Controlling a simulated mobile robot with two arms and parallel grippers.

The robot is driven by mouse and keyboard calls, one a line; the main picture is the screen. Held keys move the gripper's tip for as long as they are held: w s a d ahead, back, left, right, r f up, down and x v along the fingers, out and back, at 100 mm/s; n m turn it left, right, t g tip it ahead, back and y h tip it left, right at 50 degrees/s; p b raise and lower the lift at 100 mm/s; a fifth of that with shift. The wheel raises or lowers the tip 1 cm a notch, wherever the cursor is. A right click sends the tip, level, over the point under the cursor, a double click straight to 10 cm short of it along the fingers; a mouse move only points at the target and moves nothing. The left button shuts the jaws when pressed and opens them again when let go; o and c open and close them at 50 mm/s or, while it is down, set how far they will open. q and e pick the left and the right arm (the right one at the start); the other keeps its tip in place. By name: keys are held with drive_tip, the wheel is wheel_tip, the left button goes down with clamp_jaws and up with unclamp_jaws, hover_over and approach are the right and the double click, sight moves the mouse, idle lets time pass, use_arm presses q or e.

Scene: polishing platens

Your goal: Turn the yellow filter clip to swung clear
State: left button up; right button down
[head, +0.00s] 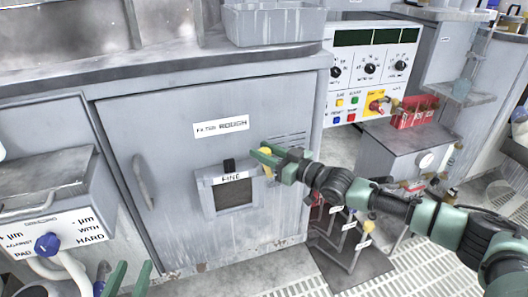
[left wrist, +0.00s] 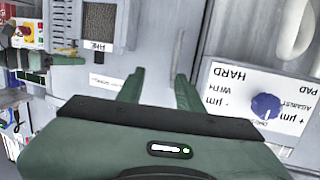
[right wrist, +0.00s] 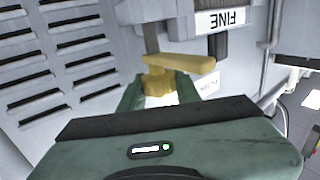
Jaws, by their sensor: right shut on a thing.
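The yellow filter clip (head: 265,149) is at the upper right corner of the grey filter frame labelled FINE (head: 207,190), on the cabinet front. My right gripper (head: 268,156) reaches it from the right and hides part of it. In the right wrist view, the yellow clip (right wrist: 185,62) has its hub between the fingers of my right gripper (right wrist: 162,92), which is shut on it. Its lever points right, toward the FINE label. My left gripper (head: 128,278) is low at the left in the head view. Its fingers stand apart and empty in the left wrist view (left wrist: 160,92).
A blue knob (head: 47,244) and a pale hose (head: 75,268) are at the lower left, near my left gripper. The cabinet door has a handle (head: 143,182). A control panel (head: 370,70) stands at upper right. Labelled stands (head: 350,235) are below my right arm.

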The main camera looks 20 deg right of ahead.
drive_tip(key=shift+r+n+g+y+b, duration=0.1)
drive_tip(key=shift+n+g+y+b, duration=0.6)
drive_tip(key=shift+y+b, duration=0.25)
use_arm(q)
wheel_tip(320, 180, up, 10)
drive_tip(key=d+t+h, duration=0.1)
drive_tip(key=t, duration=0.4)
drive_tip(key=shift+s+d+t+h, duration=0.15)
drive_tip(key=shift+s+t+h, duration=0.05)
drive_tip(key=shift+t+h, duration=0.2)
drive_tip(key=shift+f, duration=0.1)
use_arm(e)
drive_tip(key=c, duration=1)
unclamp_jaws()
